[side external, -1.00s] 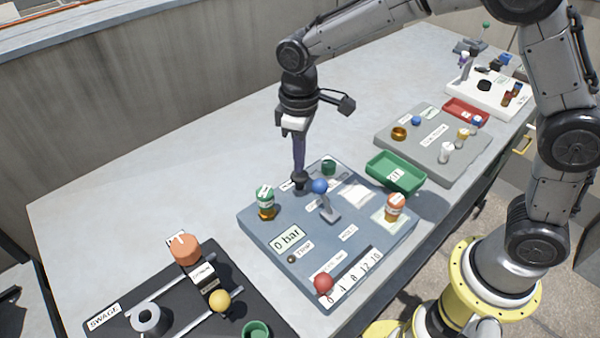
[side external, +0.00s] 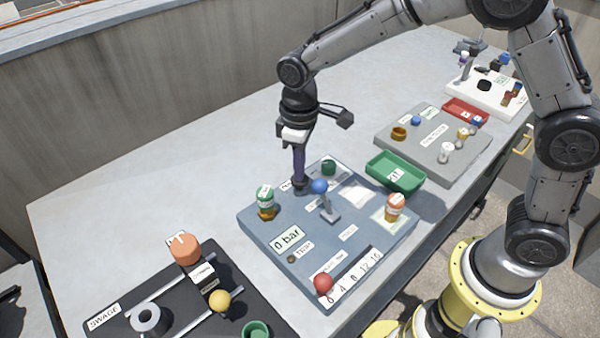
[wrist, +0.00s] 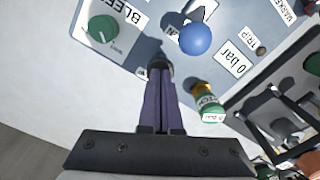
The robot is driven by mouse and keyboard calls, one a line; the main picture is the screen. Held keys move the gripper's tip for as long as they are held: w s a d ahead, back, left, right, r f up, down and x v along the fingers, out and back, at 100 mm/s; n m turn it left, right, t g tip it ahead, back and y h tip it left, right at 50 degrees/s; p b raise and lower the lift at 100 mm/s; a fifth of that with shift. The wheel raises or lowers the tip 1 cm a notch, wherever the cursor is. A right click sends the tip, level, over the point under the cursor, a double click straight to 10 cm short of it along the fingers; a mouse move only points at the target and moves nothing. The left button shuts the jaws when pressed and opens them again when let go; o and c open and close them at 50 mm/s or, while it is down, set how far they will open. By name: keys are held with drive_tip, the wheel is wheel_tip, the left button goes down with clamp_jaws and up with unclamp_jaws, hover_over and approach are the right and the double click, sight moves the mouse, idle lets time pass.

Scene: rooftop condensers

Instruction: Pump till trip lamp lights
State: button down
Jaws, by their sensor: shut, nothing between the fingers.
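My gripper (side external: 299,180) is shut and empty, pointing down over the back-left part of the blue-grey panel (side external: 262,222). Its purple fingertips, also in the wrist view (wrist: 160,72), are at a dark round piece (wrist: 158,66), seemingly touching it; the fingers partly hide it. The display (side external: 287,240) reads "0 bar". The small lamp (side external: 292,259) beside the TRIP label looks dark; it also shows in the wrist view (wrist: 262,50). A blue ball-topped lever (side external: 320,187) stands just right of my gripper. A green BLEED knob (wrist: 102,29) is behind it.
A green-topped bottle (side external: 265,198) stands left of my gripper, and an orange-topped one (side external: 395,206) at the panel's right. A red ball (side external: 323,284) sits by the front scale. A green tray (side external: 396,172) lies right of the panel. The table behind is clear.

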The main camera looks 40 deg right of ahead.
drive_tip(key=shift+f, duration=0.55)
drive_tip(key=shift+r, duration=1.9)
drive_tip(key=shift+f, duration=0.2)
drive_tip(key=shift+f, duration=1.75)
drive_tip(key=shift+r, duration=1.95)
drive_tip(key=shift+f, duration=0.15)
